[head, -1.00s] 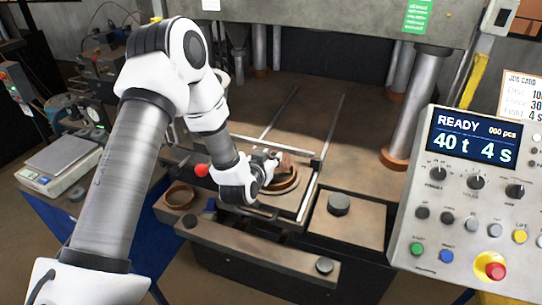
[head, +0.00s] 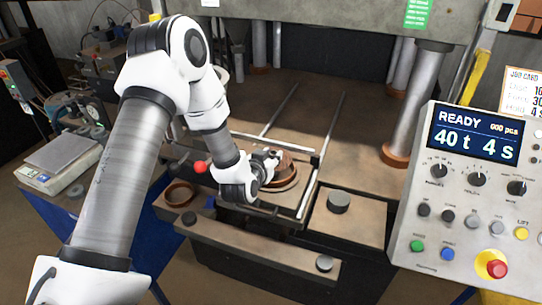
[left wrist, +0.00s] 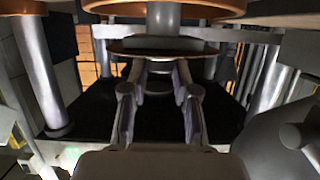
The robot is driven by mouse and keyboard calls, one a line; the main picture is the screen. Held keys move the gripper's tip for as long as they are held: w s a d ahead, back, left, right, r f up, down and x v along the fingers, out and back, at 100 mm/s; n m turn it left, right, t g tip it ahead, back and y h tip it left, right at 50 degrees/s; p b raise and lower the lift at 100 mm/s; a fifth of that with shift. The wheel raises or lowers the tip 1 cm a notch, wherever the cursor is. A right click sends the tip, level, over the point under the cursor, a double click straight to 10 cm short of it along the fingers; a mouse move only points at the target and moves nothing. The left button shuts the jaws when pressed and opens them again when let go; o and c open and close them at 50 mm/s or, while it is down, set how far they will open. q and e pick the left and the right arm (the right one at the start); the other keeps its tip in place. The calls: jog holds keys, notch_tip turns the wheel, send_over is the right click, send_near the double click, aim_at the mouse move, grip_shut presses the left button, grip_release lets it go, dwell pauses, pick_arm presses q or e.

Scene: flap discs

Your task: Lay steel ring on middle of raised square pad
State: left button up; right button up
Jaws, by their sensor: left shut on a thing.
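My left gripper (head: 268,163) reaches down over the raised square pad (head: 292,202) in the press. It is shut on a round brownish piece (head: 285,166), which appears to be the steel ring; it hangs over the round stack near the pad's middle. The fingers hide part of it, and I cannot tell whether it touches what is below. In the left wrist view the two fingers of the gripper (left wrist: 160,70) reach toward a thin, edge-on disc shape (left wrist: 162,47) with a coppery rim. My right gripper is not in view.
A brown ring (head: 179,193) lies to the left of the pad. A round knob (head: 339,202) stands on the block at right. Press columns (head: 418,100) rise behind. The control panel (head: 465,190) fills the right side, and a scale (head: 60,165) stands at left.

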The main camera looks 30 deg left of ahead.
pick_arm(q)
jog(key=shift+f+b, duration=0.3)
jog(key=shift+f, duration=0.05)
dwell(0.4)
jog(key=o, duration=0.9)
jog(key=shift+o, duration=0.2)
jog(key=v, duration=0.7)
jog(key=shift+s, duration=0.3)
